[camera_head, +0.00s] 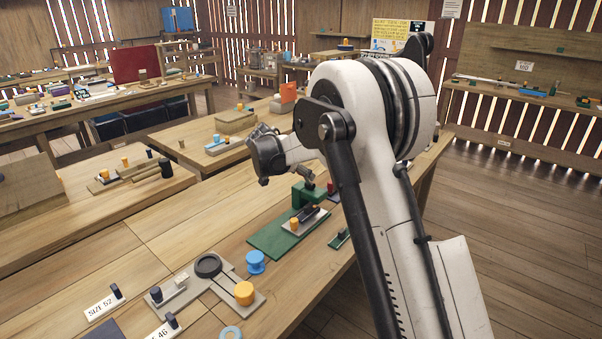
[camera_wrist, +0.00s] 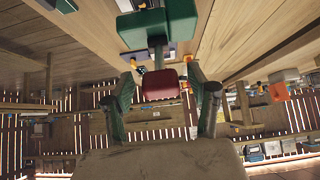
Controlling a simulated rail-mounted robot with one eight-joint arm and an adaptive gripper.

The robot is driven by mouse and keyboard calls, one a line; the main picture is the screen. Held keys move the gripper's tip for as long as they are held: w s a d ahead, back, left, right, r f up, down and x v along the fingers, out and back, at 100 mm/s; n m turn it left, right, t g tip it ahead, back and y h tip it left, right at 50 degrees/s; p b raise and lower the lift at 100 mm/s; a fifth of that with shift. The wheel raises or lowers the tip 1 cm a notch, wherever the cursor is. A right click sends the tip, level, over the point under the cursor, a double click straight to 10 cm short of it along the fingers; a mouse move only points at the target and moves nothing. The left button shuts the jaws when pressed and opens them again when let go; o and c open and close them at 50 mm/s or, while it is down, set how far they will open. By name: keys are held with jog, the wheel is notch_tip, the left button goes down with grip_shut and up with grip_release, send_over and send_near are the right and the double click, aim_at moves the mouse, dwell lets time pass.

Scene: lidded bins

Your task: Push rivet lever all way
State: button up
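The rivet tool is a green stand (camera_head: 306,196) on a green base plate (camera_head: 268,241) on the near workbench. Its lever has a dark red grip (camera_wrist: 160,84), joined by a dark rod to the green body (camera_wrist: 157,25) in the wrist view. The red grip also shows at the right of the stand in the head view (camera_head: 332,188). My gripper (camera_wrist: 165,98) is open, with one finger on each side of the red grip and a visible gap on both sides. In the head view my arm hides part of the tool's right side.
A grey plate with a yellow knob (camera_head: 294,225) lies on the green base. A blue spool (camera_head: 255,262), a grey fixture with a dark ring (camera_head: 208,265) and a yellow cylinder (camera_head: 244,293) stand nearer. The left bench top is mostly clear around them.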

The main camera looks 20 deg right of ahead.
jog(key=v, duration=1.2)
jog(key=shift+d, duration=0.1)
jog(key=s+d+r+n+y, duration=0.2)
jog(key=s+r+n, duration=0.1)
jog(key=s, duration=0.9)
jog(key=s+d+r+n+y, duration=0.2)
jog(key=s+r+n, duration=0.15)
jog(key=s, duration=0.75)
jog(key=s+f+n+t+y, duration=0.1)
jog(key=s+f+n, duration=0.1)
jog(key=s, duration=0.9)
jog(key=s+a+f+n+t+y, duration=0.1)
jog(key=s+f, duration=0.4)
jog(key=s, duration=0.6)
jog(key=shift+s+n+y, duration=0.25)
jog(key=shift+n+y, duration=0.35)
jog(key=shift+n, duration=0.05)
